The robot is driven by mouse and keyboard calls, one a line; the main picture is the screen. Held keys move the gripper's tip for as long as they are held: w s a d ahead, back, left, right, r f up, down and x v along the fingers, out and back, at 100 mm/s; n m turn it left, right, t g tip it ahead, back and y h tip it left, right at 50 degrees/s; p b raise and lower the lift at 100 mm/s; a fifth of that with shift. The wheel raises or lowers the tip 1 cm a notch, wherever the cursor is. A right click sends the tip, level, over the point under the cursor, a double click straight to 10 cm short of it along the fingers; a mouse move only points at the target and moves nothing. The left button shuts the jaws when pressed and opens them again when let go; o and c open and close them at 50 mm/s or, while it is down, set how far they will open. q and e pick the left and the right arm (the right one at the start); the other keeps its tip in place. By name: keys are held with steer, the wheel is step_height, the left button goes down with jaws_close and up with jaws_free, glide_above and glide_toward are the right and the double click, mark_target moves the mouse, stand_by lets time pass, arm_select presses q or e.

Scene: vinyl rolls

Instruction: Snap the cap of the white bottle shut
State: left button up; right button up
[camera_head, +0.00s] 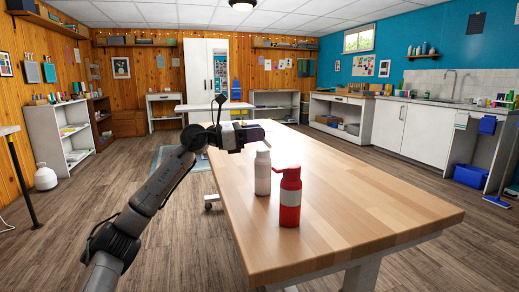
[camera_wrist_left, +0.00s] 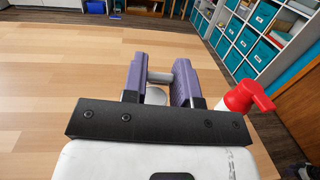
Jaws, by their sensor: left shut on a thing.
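The white bottle (camera_head: 262,175) stands upright on the wooden table, and its top is just under my left gripper (camera_head: 256,134). In the left wrist view my left gripper (camera_wrist_left: 162,72) has its purple fingers shut on a small pale grey piece (camera_wrist_left: 159,76), which looks like part of the white bottle's cap. A white round shape (camera_wrist_left: 155,97) shows below that piece, between the fingers. Whether the cap is seated is hidden by the fingers and wrist. My right gripper is in neither view.
A red bottle (camera_head: 290,205) with a white band stands close to the white bottle, nearer the camera. Its red spout top (camera_wrist_left: 247,97) shows at the right in the left wrist view. The wooden table (camera_head: 370,200) is clear to the right.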

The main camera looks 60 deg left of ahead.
arm_select(q)
steer(key=shift+s+a+f+t+h+b, duration=0.1)
steer(key=shift+s+f+t+h+b, duration=0.3)
steer(key=shift+t+b, duration=0.65)
steer(key=shift+s+a+f+t+h+b, duration=0.15)
steer(key=shift+f+t+b, duration=0.45)
steer(key=shift+t+b, duration=0.45)
steer(key=shift+s+f+t+h+b, duration=0.25)
steer(key=shift+f+t+b, duration=0.4)
steer(key=shift+b, duration=0.65)
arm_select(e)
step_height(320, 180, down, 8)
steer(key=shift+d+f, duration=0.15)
arm_select(q)
steer(key=shift+r, duration=0.15)
steer(key=o, duration=0.9)
steer(key=shift+s+t, duration=0.1)
steer(key=shift+t, duration=0.15)
steer(key=shift+o, duration=0.2)
steer(key=v, duration=1.3)
steer(key=shift+s, duration=0.3)
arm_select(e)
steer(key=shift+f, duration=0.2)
